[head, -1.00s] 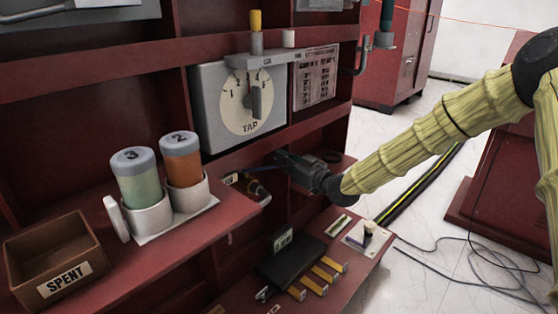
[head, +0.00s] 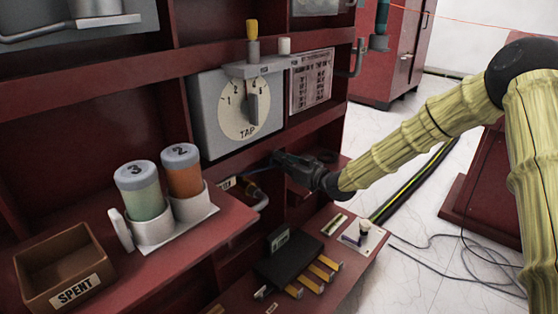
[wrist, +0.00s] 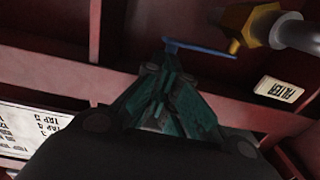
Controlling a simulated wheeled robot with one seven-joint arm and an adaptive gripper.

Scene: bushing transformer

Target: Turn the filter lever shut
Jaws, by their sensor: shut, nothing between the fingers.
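The filter valve has a yellow body (wrist: 250,22) and a thin blue lever (wrist: 205,49). In the wrist view the lever reaches left from the valve to just beyond my fingertips. My gripper (wrist: 165,72) has its fingers together and holds nothing. I cannot tell whether the fingertips touch the lever's end. A "FILTER" label (wrist: 278,91) sits below the valve in that view. In the head view my gripper (head: 280,157) is under the tap box, and the valve (head: 247,187) is partly visible to its lower left, joined to a grey pipe (head: 262,201).
The tap dial box (head: 240,105) hangs just above my gripper. A shelf at left carries two capped jars (head: 140,195) in holders and a "SPENT" tray (head: 65,265). A lower shelf has a black block (head: 287,258) with yellow strips.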

